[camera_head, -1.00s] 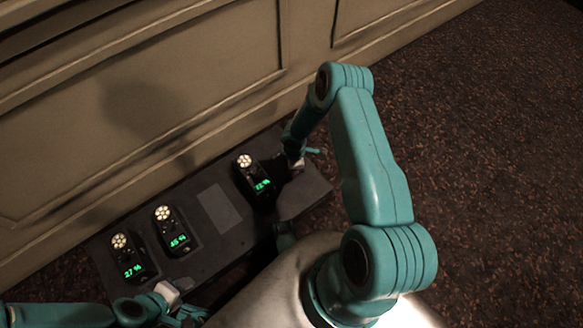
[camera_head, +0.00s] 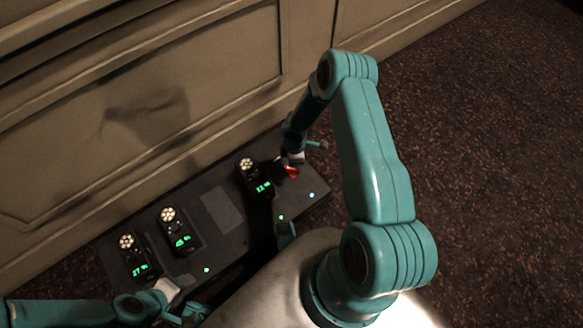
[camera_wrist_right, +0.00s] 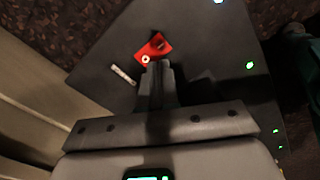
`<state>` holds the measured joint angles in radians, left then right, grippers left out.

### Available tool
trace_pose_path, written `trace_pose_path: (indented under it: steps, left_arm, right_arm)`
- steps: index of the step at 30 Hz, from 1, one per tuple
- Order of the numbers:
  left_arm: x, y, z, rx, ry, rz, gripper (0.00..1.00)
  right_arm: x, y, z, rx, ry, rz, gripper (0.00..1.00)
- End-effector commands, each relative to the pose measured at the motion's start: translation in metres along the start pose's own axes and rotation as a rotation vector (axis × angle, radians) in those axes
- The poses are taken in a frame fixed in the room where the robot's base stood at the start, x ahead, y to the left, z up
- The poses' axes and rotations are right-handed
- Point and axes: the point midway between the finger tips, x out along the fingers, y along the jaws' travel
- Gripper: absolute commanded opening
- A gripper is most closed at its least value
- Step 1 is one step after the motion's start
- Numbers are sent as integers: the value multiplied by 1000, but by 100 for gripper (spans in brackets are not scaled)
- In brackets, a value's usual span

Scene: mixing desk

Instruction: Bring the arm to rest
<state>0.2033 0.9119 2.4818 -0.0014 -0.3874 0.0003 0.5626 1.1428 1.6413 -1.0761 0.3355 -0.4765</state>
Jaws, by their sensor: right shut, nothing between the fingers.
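My right arm reaches over the mixing desk from the right in the head view. My right gripper (camera_head: 291,160) is near the desk's far right end, above a small red piece (camera_head: 291,172). In the right wrist view its fingers (camera_wrist_right: 160,68) are together with nothing between them. The red piece (camera_wrist_right: 152,47) lies just beyond the fingertips there, with a dark part and a pale ring on it. My left gripper (camera_head: 180,302) is low at the left, by the desk's near edge; its fingers are too small and dark to read.
The dark desk (camera_head: 218,210) carries three black units (camera_head: 255,180) with round pale tops and green readouts. Green lights and a white light (camera_head: 312,195) glow on it. A panelled wall (camera_head: 200,80) stands close behind. Dark carpet (camera_head: 480,150) is open at the right.

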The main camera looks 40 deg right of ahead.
Motion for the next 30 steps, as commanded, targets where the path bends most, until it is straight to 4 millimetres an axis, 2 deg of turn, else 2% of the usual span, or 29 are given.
trace_pose_path:
  steps: [17,20,21,23,25,27,30]
  left_arm:
    - [-2,1,0,0,0,0,54]
    - [-2,1,0,0,0,0,54]
    - [-2,1,0,1,-1,0,54]
    - [-2,1,1,1,-3,0,54]
    - [-2,1,3,1,-8,0,54]
    - [-2,1,5,0,-15,0,54]
    - [-2,1,8,-1,-24,-1,54]
  right_arm:
    - [-3,0,-2,-3,0,0,0]
    - [-13,6,-19,-37,9,23,0]
    - [-23,7,-33,-67,17,34,0]
    - [-36,-17,-55,-93,34,-1,0]
    - [-50,-58,-80,-56,84,-70,0]
    - [-64,-102,-102,39,138,-145,0]
    - [-84,-160,-122,232,193,-241,0]
